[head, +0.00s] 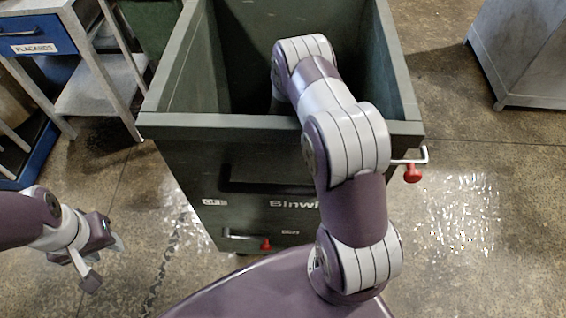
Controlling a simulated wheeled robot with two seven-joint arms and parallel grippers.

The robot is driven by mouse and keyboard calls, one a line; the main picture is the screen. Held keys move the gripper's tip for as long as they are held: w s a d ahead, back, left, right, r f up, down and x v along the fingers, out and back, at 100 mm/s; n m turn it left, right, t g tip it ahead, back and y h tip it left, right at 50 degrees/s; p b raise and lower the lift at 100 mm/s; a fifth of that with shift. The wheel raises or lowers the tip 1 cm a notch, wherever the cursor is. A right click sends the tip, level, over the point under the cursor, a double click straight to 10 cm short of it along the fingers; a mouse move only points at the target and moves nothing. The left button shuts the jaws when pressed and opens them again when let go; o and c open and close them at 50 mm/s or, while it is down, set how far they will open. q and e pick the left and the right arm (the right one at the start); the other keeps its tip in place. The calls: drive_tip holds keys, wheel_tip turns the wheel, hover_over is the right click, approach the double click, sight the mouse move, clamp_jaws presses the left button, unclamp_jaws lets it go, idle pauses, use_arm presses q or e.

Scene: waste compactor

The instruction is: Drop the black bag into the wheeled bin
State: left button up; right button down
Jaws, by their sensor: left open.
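The wheeled bin (230,125) is a dark green, open-topped container in the middle of the head view. Its front carries white lettering partly covered by my right arm. My right arm reaches over the front rim and down into the bin; its gripper is hidden inside. I see no black bag, and the bin's floor is largely hidden. My left gripper (104,264) is at the lower left, open and empty, above the floor and apart from the bin.
A metal cart with a blue drawer (36,36) labelled PLACARDS stands at the upper left. A grey cabinet (525,60) stands at the upper right. Small red-knobbed handles (412,173) stick out from the bin. The concrete floor to the right is clear.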

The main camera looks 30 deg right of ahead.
drive_tip(key=shift+f+b, duration=0.3)
drive_tip(key=shift+f, duration=0.25)
drive_tip(key=shift+c, duration=2.3)
unclamp_jaws()
wheel_tip(320, 180, up, 13)
drive_tip(key=p, duration=0.3)
drive_tip(key=shift+r+p, duration=0.15)
drive_tip(key=shift+p, duration=0.25)
